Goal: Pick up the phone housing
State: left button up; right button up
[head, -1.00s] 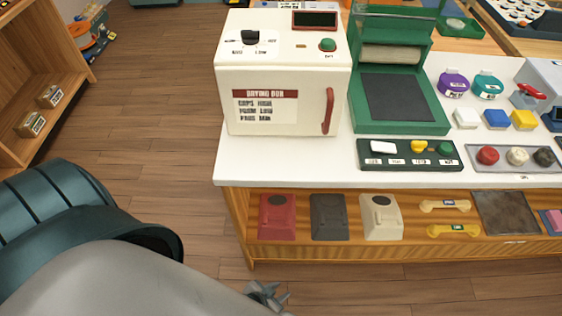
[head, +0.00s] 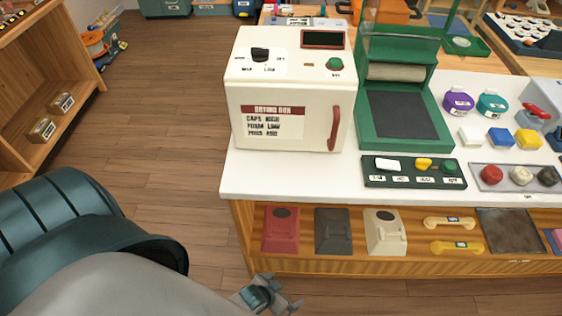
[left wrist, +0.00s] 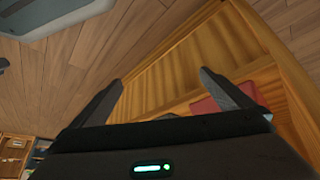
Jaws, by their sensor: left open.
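Three phone housings lie in a row on the lower shelf under the counter: a red one (head: 281,232), a dark grey one (head: 332,234) and a cream one (head: 385,236). My left gripper (head: 288,294) is low in front of the shelf's left part, below the red housing in the head view. In the left wrist view the left gripper (left wrist: 163,88) has its fingers wide apart with nothing between them. A piece of the red housing (left wrist: 207,106) shows there beside and partly behind the right finger. My right gripper is not in view.
The wooden shelf (head: 430,268) has a front edge and a side panel around the housings. Cream and yellow handsets (head: 449,222) lie to their right. The white counter (head: 290,180) overhangs above, bearing a drying box (head: 290,95). Wooden floor is clear at left.

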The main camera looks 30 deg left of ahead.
pick_arm(q)
jog(key=w+a+r+n+g+p, duration=0.1)
jog(key=w+a+r+n+p, duration=0.15)
jog(key=w+r, duration=0.4)
notch_tip(320, 180, up, 7)
jog(key=n+g+y+p, duration=0.1)
jog(key=n+y+p, duration=0.1)
jog(key=n+y, duration=0.25)
send_over(280, 230)
jog(key=shift+s+d+f+n+h, duration=0.1)
jog(key=shift+s+d+n+h, duration=0.1)
jog(key=shift+s+n+h, duration=0.15)
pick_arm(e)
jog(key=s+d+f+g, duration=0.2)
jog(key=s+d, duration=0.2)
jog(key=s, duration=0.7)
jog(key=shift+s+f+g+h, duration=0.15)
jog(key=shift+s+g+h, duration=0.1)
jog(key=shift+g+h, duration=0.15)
pick_arm(q)
jog(key=shift+w, duration=0.1)
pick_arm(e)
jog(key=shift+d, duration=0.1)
pick_arm(q)
jog(key=shift+x, duration=0.9)
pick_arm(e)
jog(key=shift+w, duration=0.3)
